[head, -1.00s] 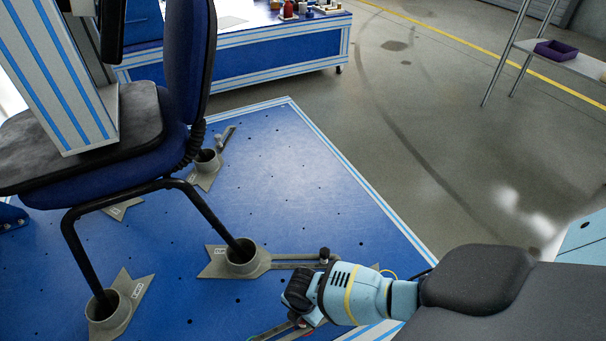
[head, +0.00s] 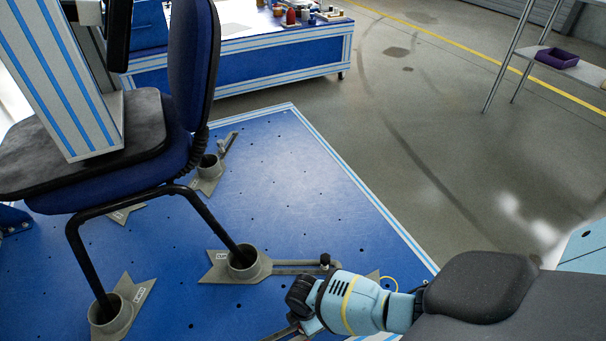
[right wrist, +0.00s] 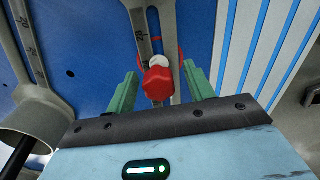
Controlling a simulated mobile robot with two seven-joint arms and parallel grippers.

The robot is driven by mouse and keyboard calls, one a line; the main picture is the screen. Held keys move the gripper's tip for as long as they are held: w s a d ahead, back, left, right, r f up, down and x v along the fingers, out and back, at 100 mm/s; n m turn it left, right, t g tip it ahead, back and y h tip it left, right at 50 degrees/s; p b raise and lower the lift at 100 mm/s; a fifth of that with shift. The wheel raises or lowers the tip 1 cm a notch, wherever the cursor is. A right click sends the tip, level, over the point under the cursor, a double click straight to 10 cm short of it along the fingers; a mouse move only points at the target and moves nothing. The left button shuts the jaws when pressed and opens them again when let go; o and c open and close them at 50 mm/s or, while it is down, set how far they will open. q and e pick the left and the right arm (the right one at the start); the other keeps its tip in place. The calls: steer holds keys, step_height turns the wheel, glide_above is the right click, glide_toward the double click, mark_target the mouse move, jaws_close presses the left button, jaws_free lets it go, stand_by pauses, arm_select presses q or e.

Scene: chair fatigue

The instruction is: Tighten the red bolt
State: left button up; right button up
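The red bolt (right wrist: 158,83) shows in the right wrist view, on a grey slotted clamp arm (right wrist: 141,20) marked 28, with a whitish piece just behind it. My right gripper (right wrist: 160,82) is open. Its two green fingers stand on either side of the bolt, with a gap visible on each side. In the head view my right arm (head: 350,302) comes in from the right over the platform's edge, and its wrist hides the bolt and fingers. My left gripper is not in view.
A blue office chair (head: 110,180) stands on the blue platform (head: 290,190), its legs in grey clamp cups (head: 243,264). A second dark knob (head: 325,261) sits close to my right wrist.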

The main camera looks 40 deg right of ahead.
steer(key=shift+w, duration=0.1)
steer(key=n, duration=0.3)
steer(key=shift+b, duration=0.35)
steer(key=shift+n, duration=0.6)
steer(key=n, duration=0.4)
steer(key=shift+b, duration=0.4)
steer(key=n+b, duration=0.1)
steer(key=n, duration=0.2)
steer(key=shift+w, duration=0.1)
steer(key=shift+n, duration=0.5)
